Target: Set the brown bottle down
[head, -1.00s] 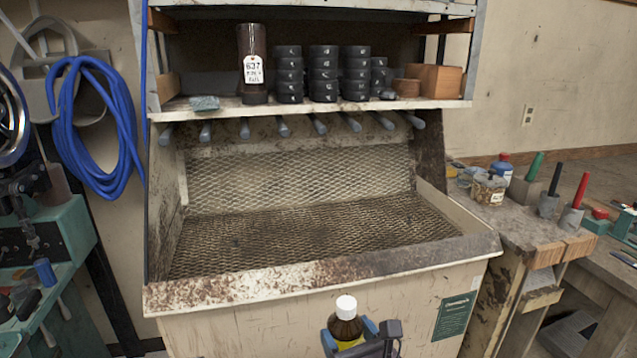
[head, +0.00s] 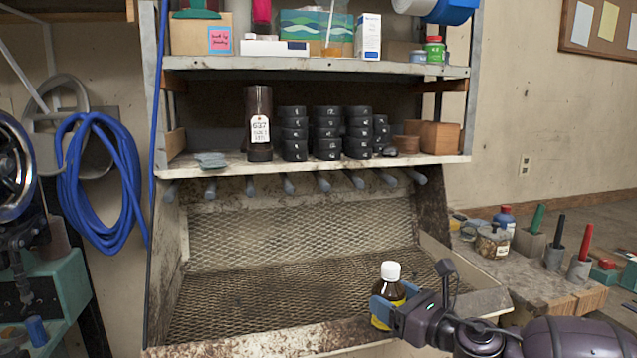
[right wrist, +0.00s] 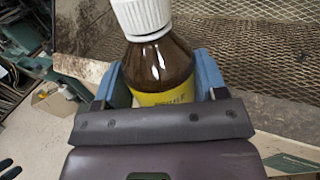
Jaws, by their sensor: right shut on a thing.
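The brown bottle (head: 388,297) has a white cap and a yellow label and stands nearly upright in the head view. My right gripper (head: 390,308) is shut on it, with blue finger pads on both sides of its body. The bottle also shows in the right wrist view (right wrist: 160,65), between the blue fingers of the right gripper (right wrist: 165,85). In the head view it is in front of the mesh bench's right front part; I cannot tell whether its base touches anything.
The mesh work surface (head: 270,295) is empty, with a dirty front rim (head: 250,340). A shelf (head: 340,163) above holds black stacked rolls (head: 327,130) and a tagged dark cylinder (head: 258,115). A side bench (head: 535,280) at right holds jars and coloured-handled tools.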

